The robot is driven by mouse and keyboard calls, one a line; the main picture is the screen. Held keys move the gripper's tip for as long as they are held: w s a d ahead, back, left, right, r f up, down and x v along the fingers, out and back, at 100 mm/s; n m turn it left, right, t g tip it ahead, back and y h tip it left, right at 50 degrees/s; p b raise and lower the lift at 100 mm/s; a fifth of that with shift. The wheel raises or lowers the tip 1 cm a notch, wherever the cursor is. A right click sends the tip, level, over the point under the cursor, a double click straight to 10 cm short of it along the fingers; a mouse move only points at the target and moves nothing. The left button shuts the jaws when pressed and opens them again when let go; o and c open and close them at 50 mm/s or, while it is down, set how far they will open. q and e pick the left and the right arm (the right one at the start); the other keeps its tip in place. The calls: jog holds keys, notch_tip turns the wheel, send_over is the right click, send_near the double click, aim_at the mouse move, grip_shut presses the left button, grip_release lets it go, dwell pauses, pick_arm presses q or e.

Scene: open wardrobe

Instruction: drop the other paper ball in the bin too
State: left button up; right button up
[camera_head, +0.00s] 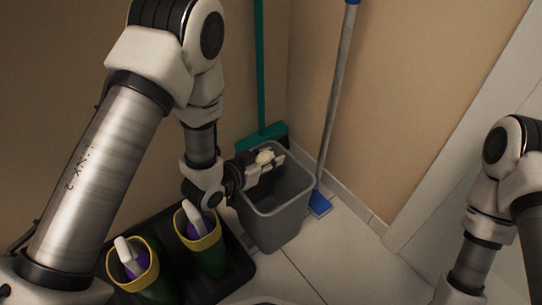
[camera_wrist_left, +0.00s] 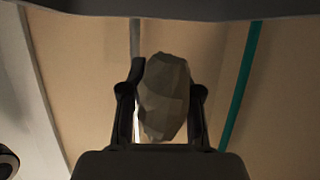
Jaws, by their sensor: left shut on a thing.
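My left gripper (camera_head: 272,162) is shut on a pale crumpled paper ball (camera_head: 264,156) and holds it over the opening of the grey bin (camera_head: 283,211). In the left wrist view the paper ball (camera_wrist_left: 164,98) sits between the two dark fingers of the left gripper (camera_wrist_left: 162,100). The bin stands on the tiled floor near the corner. The inside of the bin is mostly hidden, so its contents cannot be seen. My right arm shows at the right edge, but its gripper is not in view.
A green broom (camera_head: 262,135) and a blue-ended pole (camera_head: 320,201) lean in the corner behind the bin. Green boots with yellow rims (camera_head: 203,238) stand on a dark tray (camera_head: 236,276) to the left.

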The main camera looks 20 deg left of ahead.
pick_arm(q)
jog(key=shift+w+f, duration=0.1)
jog(key=o, duration=1)
jog(key=shift+c, duration=0.2)
notch_tip(320, 180, up, 10)
jog(key=shift+f, duration=0.1)
